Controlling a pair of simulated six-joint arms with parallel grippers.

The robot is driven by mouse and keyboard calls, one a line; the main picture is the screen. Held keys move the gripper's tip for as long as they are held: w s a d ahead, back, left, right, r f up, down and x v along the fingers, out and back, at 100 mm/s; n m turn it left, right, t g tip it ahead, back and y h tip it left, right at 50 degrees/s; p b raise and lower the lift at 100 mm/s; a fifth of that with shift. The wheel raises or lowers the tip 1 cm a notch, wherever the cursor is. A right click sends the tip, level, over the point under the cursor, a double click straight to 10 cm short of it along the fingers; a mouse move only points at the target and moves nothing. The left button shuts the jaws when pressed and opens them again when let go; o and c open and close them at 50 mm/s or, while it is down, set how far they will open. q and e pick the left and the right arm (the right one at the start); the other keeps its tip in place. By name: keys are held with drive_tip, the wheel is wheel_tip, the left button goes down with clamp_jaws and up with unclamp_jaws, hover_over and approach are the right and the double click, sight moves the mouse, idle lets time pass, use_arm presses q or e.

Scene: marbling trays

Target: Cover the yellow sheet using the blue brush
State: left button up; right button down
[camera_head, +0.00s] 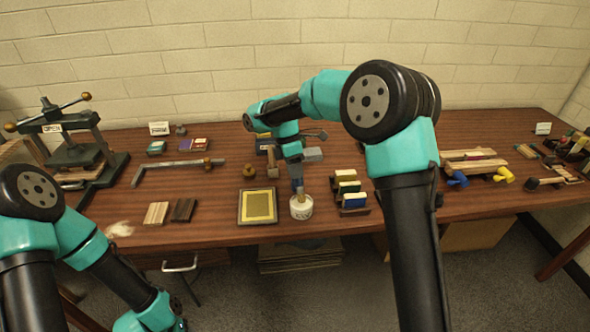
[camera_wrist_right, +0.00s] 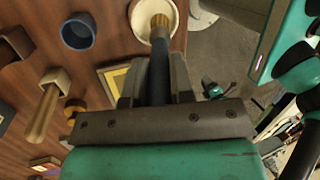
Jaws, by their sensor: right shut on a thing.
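My right gripper (camera_head: 297,181) is shut on the blue brush (camera_wrist_right: 159,70), above the white pot (camera_head: 301,212). The brush points down, and its brass-coloured lower end is at the pot's mouth; the pot also shows in the right wrist view (camera_wrist_right: 139,22). The bristles are hard to make out. The yellow sheet (camera_head: 260,205) lies in a dark-edged tray (camera_head: 241,211) just left of the pot. In the right wrist view the sheet (camera_wrist_right: 118,79) is partly hidden by the gripper. My left arm is low at the left, with its gripper out of frame.
A rack with coloured blocks (camera_head: 351,199) stands close right of the pot. Two slatted wooden pieces (camera_head: 156,213) lie left of the tray. A wooden-handled tool (camera_wrist_right: 42,115) and a blue cup (camera_wrist_right: 77,31) are nearby. A press (camera_head: 75,150) stands far left. The table's front edge is close.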

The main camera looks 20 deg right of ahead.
drive_tip(key=shift+f, duration=0.75)
idle(1.8)
drive_tip(key=shift+r, duration=3.6)
drive_tip(key=m, duration=0.1)
drive_tip(key=s+m+y, duration=0.1)
drive_tip(key=m, duration=0.1)
drive_tip(key=d+r+m, duration=0.1)
drive_tip(key=m, duration=0.1)
drive_tip(key=shift+s+d+y, duration=0.1)
drive_tip(key=shift+s+y, duration=0.1)
drive_tip(key=shift+y, duration=0.1)
drive_tip(key=s+r+m+y, duration=0.1)
drive_tip(key=m, duration=0.3)
drive_tip(key=s+d+m+t+y, duration=0.1)
drive_tip(key=m, duration=0.4)
drive_tip(key=s+d+r+m+t+y, duration=0.1)
drive_tip(key=m, duration=0.3)
drive_tip(key=shift+s+d+r+y, duration=0.15)
drive_tip(key=shift+s+r+y, duration=0.15)
